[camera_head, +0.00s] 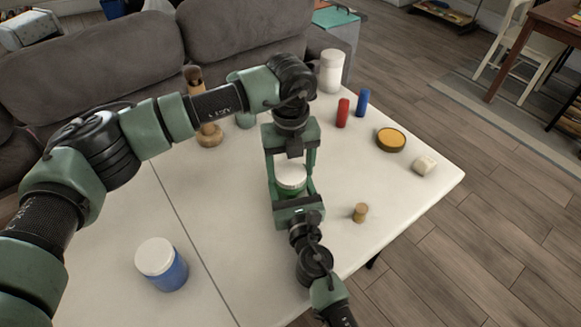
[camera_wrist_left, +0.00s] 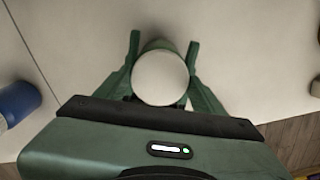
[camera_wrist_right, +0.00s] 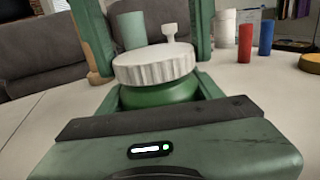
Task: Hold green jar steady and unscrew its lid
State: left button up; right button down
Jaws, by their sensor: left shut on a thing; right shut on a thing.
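The green jar stands upright on the white table. Its ribbed white lid (camera_head: 291,177) sits on top, and shows from above in the left wrist view (camera_wrist_left: 160,78) and from the side in the right wrist view (camera_wrist_right: 154,64). The green jar body (camera_wrist_right: 160,95) shows below the lid. My left gripper (camera_head: 291,166) comes down from above, shut with a finger on either side of the lid. My right gripper (camera_head: 293,192) reaches in low from the front, shut around the jar body. The fingers hide part of the jar.
A blue jar with white lid (camera_head: 162,266) stands front left. A wooden holder (camera_head: 209,135), white bottle (camera_head: 331,71), red cylinder (camera_head: 342,113), blue cylinder (camera_head: 362,102), yellow-topped tin (camera_head: 390,140), cream block (camera_head: 424,165) and small cork (camera_head: 360,212) stand around. The table's right edge is near.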

aim_at(290, 172)
pick_arm(q)
jog(key=shift+r, duration=0.2)
dwell(0.4)
jog(key=shift+r, duration=0.95)
jog(key=shift+r, duration=2)
pick_arm(e)
jog(key=shift+c, duration=1)
grip_release()
